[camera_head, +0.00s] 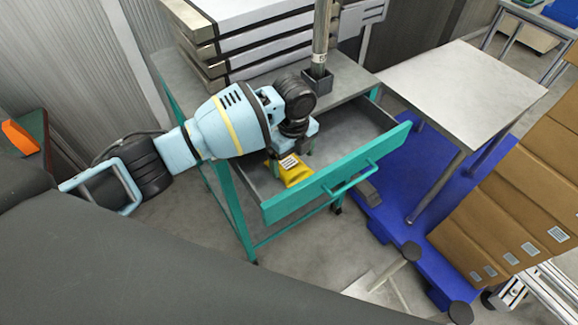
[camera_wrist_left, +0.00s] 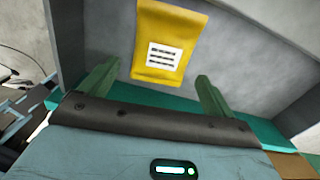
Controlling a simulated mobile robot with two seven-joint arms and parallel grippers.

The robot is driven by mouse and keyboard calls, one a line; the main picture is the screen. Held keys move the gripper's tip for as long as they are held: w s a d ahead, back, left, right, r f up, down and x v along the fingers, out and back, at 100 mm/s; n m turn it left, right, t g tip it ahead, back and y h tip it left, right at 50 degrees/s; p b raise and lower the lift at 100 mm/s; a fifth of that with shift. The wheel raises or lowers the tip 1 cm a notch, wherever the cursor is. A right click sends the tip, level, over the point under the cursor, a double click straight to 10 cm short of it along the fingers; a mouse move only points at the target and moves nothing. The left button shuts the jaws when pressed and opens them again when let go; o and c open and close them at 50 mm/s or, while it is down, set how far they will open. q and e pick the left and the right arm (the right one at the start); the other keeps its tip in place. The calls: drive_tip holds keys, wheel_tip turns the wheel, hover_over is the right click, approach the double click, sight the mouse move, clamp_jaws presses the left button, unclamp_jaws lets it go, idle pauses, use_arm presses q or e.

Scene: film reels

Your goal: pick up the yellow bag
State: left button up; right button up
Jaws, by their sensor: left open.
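The yellow bag (camera_head: 294,172) lies in the open teal drawer (camera_head: 345,168), near its left end, with a white printed label facing up. My left gripper (camera_head: 290,160) is over the drawer just above the bag and hides part of it in the head view. In the left wrist view the bag (camera_wrist_left: 168,42) shows just beyond the fingertips, between the lines of the two fingers. The left gripper (camera_wrist_left: 153,82) is open, with green fingers apart and nothing between them. I cannot tell its exact height above the bag. My right gripper is not in view.
The drawer's front panel and side walls surround the bag closely. A workbench top (camera_head: 350,80) with stacked grey slabs (camera_head: 250,40) and an upright metal post (camera_head: 320,45) stands behind. A grey table (camera_head: 460,90) and cardboard boxes (camera_head: 540,180) are at right.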

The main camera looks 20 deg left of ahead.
sight(293, 168)
use_arm(q)
wheel_tip(293, 168, down, 4)
drive_tip(key=shift+d, duration=0.15)
drive_tip(key=shift+c, duration=0.3)
drive_tip(key=c, duration=1.1)
wheel_tip(293, 168, up, 10)
drive_tip(key=shift+r+p, duration=0.1)
drive_tip(key=shift+p, duration=0.2)
